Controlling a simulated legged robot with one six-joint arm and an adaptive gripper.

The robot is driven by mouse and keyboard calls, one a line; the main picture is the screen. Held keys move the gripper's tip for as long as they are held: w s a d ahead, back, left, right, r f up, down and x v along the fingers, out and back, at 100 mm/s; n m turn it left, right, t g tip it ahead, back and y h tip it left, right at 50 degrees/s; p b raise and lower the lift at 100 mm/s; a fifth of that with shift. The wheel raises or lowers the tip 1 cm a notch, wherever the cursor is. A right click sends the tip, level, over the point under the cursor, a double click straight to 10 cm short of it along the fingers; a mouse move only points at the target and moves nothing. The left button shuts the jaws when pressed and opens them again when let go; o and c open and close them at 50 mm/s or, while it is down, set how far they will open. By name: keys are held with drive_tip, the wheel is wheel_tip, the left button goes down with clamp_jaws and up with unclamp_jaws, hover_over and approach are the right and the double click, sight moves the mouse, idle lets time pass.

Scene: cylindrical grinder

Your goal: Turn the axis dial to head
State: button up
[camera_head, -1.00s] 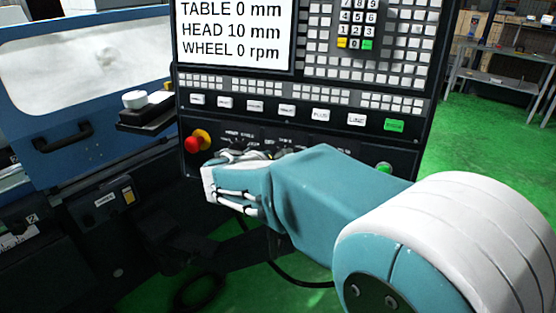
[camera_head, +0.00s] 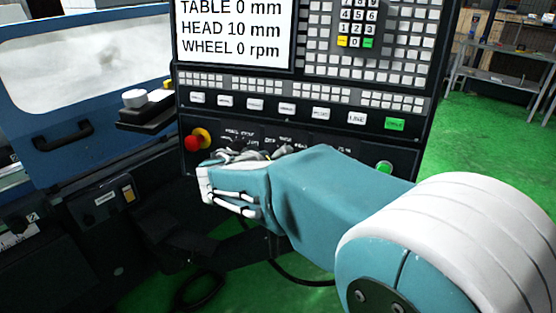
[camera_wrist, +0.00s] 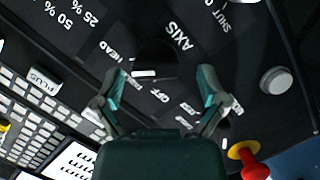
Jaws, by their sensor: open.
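The axis dial (camera_wrist: 158,62) is a dark knob in the wrist view, under the printed word AXIS. A white mark shows at its near edge, and the labels HEAD and OFF are printed close by. My gripper (camera_wrist: 162,88) is open, with one teal finger on each side of the dial area. I cannot tell whether the fingers touch the knob. In the head view my gripper (camera_head: 240,160) is at the lower control panel (camera_head: 330,142) and hides the dial and part of its labels.
A red emergency button (camera_head: 192,143) sits left of my gripper and also shows in the wrist view (camera_wrist: 254,168). A green button (camera_head: 384,167) is to the right. The screen (camera_head: 233,35) reads TABLE 0 mm, HEAD 10 mm, WHEEL 0 rpm. A blue door (camera_head: 100,135) stands at left.

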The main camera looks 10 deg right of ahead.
drive_tip(key=v, duration=1.1)
drive_tip(key=shift+a+f, duration=0.1)
drive_tip(key=s+d+f+m+g+y, duration=0.1)
drive_tip(key=s+d+f+g+y, duration=0.35)
drive_tip(key=s+d, duration=0.6)
drive_tip(key=s+a+f+y, duration=0.1)
drive_tip(key=s+f+y, duration=0.3)
drive_tip(key=s, duration=0.5)
drive_tip(key=shift+a+m+y, duration=0.3)
drive_tip(key=shift+a+y, duration=0.1)
drive_tip(key=shift+y, duration=0.25)
